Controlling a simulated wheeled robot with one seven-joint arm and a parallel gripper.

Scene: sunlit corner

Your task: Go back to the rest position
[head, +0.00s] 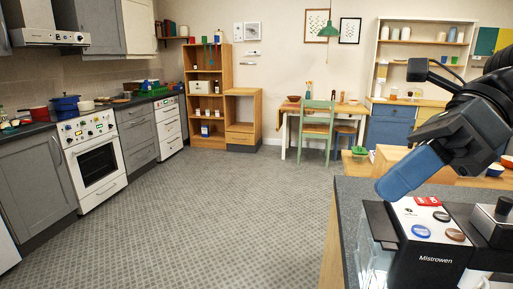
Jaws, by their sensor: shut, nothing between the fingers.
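My gripper (391,188) is at the right of the head view, at the end of my black arm. Its blue end points down and to the left, and it is shut with nothing held. It appears above the dark countertop (353,205), just up and left of a black and white machine marked "Mistrowen" (436,258). The picture does not show clearly how much space lies between the gripper and the machine. My arm hides part of the scene behind it.
The grey patterned floor (225,205) is open across the middle. A white oven (97,165) stands among grey cabinets at left. A wooden shelf unit (187,92), a green chair (317,130) and a blue drawer cabinet (388,131) stand at the back.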

